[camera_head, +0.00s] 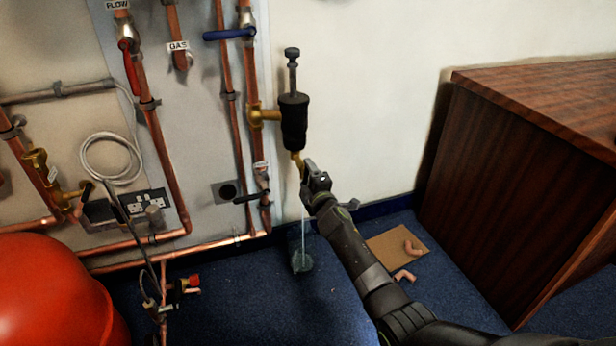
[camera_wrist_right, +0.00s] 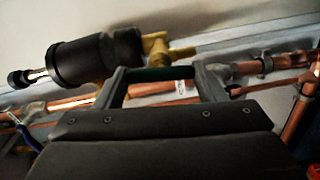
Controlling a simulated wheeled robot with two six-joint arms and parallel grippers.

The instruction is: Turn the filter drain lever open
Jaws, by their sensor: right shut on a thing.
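The filter (camera_head: 294,122) is a black upright cylinder on the copper pipework. A brass tee (camera_head: 262,115) joins it to the pipe. A brass drain fitting (camera_head: 296,158) hangs under it. My right gripper (camera_head: 309,172) is at this fitting, shut on the drain lever, which is mostly hidden by the jaws. A thin pale stream (camera_head: 303,225) runs from just below the gripper down to a clear, wet-looking patch or vessel (camera_head: 302,262) on the floor. The right wrist view shows the filter (camera_wrist_right: 98,58) at the left, beyond the gripper fingers (camera_wrist_right: 163,75). My left gripper is out of view.
A wooden cabinet (camera_head: 520,180) stands at the right. A cardboard piece (camera_head: 396,245) with copper elbows lies on the blue carpet. A red tank (camera_head: 50,295) is at lower left. Pipes with a blue lever (camera_head: 230,34) and a red lever (camera_head: 130,65) cover the wall.

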